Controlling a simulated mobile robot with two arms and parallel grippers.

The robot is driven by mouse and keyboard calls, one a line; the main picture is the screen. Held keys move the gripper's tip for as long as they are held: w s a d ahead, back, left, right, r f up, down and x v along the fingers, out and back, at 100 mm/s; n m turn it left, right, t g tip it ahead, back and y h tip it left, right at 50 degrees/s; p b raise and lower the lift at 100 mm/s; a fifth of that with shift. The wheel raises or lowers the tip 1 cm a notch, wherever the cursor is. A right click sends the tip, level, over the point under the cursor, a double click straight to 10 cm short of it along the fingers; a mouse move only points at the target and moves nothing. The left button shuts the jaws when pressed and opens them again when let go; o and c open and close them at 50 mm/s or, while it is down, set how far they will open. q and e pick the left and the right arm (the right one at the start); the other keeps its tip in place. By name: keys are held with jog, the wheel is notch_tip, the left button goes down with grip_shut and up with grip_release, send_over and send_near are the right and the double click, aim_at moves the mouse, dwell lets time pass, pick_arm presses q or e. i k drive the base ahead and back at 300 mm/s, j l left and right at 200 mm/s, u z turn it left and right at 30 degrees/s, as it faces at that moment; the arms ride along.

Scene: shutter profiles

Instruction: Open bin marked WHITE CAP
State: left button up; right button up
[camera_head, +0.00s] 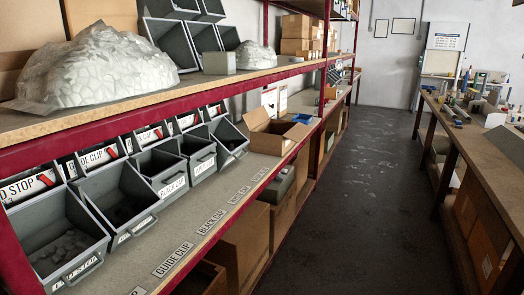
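A row of grey bins stands on the middle shelf at the left. The nearest bin (62,245) has a label ending in "D STOP" and small grey parts inside. Behind it come the guide clip bin (118,205) and a bin labelled BLACK CAP (160,172). The bin farther along, past the black cap one (198,158), has a front label too small to read surely; I cannot confirm which is marked WHITE CAP. The bins in the row look tilted forward with their tops open. Neither of my grippers is in view.
The shelf has a red edge beam (150,118) above the bins. Label strips lie along the shelf's front, including GUIDE CLIP (173,259). An open cardboard box (272,133) stands past the bins. The aisle floor (365,200) is clear; a workbench (475,150) stands right.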

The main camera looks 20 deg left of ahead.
aim_at(201, 153)
jog(key=i+u, duration=0.1)
jog(key=i, duration=0.6)
jog(key=i+l+u, duration=0.1)
jog(key=i, duration=0.55)
jog(key=i+l+u, duration=0.1)
jog(key=i, duration=0.6)
jog(key=l, duration=0.1)
